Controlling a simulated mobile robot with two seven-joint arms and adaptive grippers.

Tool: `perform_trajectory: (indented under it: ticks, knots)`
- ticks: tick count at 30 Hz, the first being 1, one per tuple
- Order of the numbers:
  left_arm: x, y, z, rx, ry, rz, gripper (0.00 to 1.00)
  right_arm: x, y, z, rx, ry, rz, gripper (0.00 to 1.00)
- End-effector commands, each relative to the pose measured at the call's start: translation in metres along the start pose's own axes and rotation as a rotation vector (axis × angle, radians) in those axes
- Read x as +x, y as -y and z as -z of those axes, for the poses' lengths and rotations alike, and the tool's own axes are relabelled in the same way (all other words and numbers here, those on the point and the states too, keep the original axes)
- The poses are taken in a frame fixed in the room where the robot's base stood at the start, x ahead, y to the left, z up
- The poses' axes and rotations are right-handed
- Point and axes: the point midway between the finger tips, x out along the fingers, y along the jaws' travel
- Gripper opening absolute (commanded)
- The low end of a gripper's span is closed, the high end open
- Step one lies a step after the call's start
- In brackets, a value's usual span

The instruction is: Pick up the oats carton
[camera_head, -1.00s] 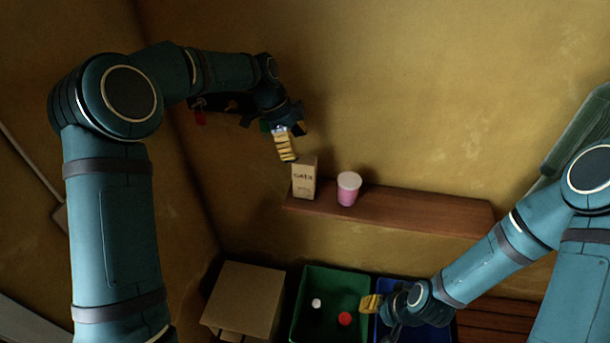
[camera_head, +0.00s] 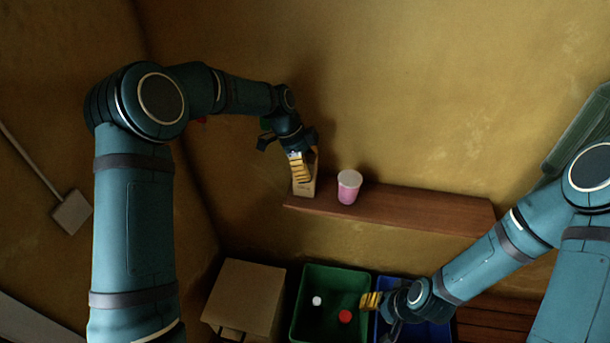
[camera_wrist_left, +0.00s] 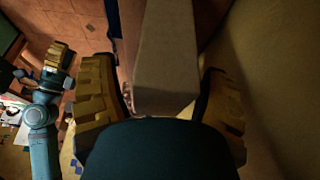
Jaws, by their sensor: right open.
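The oats carton (camera_head: 305,187) is a tan box standing upright at the left end of the wooden shelf (camera_head: 420,211). My left gripper (camera_head: 301,171) is at the carton and hides much of its front in the head view. In the left wrist view the carton (camera_wrist_left: 166,60) lies between the two yellow ridged fingers of my left gripper (camera_wrist_left: 160,98). Gaps show on both sides, so the fingers are open around it. My right gripper (camera_head: 371,301) is open and empty, low over the bins, away from the shelf.
A pink cup (camera_head: 348,188) with a pale lid stands on the shelf just right of the carton. Below are a cardboard box (camera_head: 245,298), a green bin (camera_head: 333,276) holding a white and a red item, and a blue bin (camera_head: 437,331). The shelf's right part is clear.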

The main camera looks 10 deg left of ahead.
Motion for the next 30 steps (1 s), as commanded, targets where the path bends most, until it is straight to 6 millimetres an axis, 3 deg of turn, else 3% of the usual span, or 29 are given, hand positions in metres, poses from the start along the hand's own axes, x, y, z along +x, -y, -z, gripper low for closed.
perform_trajectory:
  ticks: [1,4,5,20,26,30]
  knots:
    - [0.000,0.000,0.000,0.000,0.000,0.000,0.54,0.000,0.000,0.000,0.000,0.000,0.000,0.47]
    - [0.000,0.000,0.000,0.000,0.000,0.000,0.19,0.000,0.000,0.000,0.000,0.000,0.000,0.47]
    - [0.000,0.000,0.000,0.000,0.000,0.000,0.18,0.000,0.000,0.000,0.000,0.000,0.000,0.47]
    - [-0.006,0.001,0.002,0.000,0.000,0.002,0.17,0.000,0.000,0.000,0.000,0.000,0.000,0.47]
    - [-0.028,0.001,0.011,0.002,0.000,0.005,0.17,0.001,0.000,0.000,0.000,0.000,0.000,0.47]
    - [-0.057,0.001,0.024,0.002,-0.001,0.006,0.17,0.001,0.000,0.000,0.000,0.000,0.000,0.47]
